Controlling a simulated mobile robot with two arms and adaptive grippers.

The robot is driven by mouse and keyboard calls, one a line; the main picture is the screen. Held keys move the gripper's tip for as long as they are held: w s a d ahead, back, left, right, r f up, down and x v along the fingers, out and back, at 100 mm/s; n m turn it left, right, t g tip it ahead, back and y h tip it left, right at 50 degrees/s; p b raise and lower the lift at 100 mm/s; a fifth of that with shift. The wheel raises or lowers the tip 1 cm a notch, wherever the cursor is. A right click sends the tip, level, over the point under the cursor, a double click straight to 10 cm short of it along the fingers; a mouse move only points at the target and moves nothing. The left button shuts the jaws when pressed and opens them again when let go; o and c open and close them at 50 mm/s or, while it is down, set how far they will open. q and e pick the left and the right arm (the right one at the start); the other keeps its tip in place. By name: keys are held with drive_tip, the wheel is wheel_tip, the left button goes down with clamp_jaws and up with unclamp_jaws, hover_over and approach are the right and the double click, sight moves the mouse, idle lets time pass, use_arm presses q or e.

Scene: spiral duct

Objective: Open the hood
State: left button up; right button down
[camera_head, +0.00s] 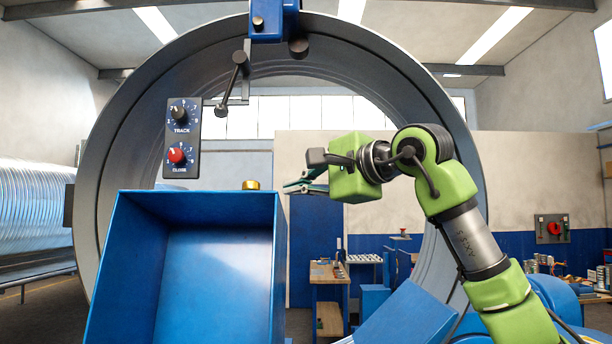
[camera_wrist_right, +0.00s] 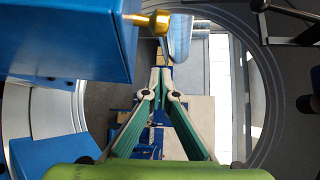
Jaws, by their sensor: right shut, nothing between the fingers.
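The blue box-shaped hood (camera_head: 278,290) stands at the lower left of the middle in the head view, with its inner faces showing. A brass knob (camera_head: 250,184) sits at its top edge near the right corner. In the right wrist view the hood (camera_wrist_right: 70,35) fills the upper left and the knob (camera_wrist_right: 160,20) sticks out to its right. My right gripper (camera_head: 287,188) is shut and empty, pointing left, just right of the knob in the head view. Its fingertips (camera_wrist_right: 160,72) show below the knob in the wrist view, apart from it. My left gripper is out of view.
A large grey ring (camera_head: 105,165) stands behind the hood. A control panel (camera_head: 181,138) with black and red knobs hangs above it, beside a jointed lever (camera_head: 238,62). A workbench (camera_head: 330,275) stands farther back.

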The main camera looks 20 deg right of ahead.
sight(251, 196)
drive_tip(key=p+x, duration=0.2)
drive_tip(key=x, duration=0.3)
drive_tip(key=shift+w, duration=0.4)
drive_tip(key=s+a, duration=0.1)
drive_tip(key=s+a+p, duration=0.1)
drive_tip(key=s, duration=0.1)
drive_tip(key=shift+s+a+r, duration=0.1)
drive_tip(key=shift+a+r, duration=0.25)
drive_tip(key=shift+a, duration=0.05)
drive_tip(key=shift+w+d+f, duration=0.1)
drive_tip(key=shift+w+f, duration=0.05)
drive_tip(key=shift+w, duration=0.1)
drive_tip(key=s+a+b, duration=0.1)
drive_tip(key=s+b, duration=0.2)
drive_tip(key=s+a+f+n+t+b, duration=0.1)
drive_tip(key=s+b, duration=0.2)
drive_tip(key=s+a+f+n+t+b, duration=0.1)
drive_tip(key=s+b, duration=0.1)
drive_tip(key=b, duration=0.1)
drive_tip(key=shift+s+a+f, duration=0.1)
drive_tip(key=shift+s+a, duration=0.15)
drive_tip(key=shift+s, duration=0.15)
drive_tip(key=shift+s+a+y+b, duration=0.25)
drive_tip(key=shift+s+y+b, duration=0.05)
drive_tip(key=shift+s+b, duration=0.2)
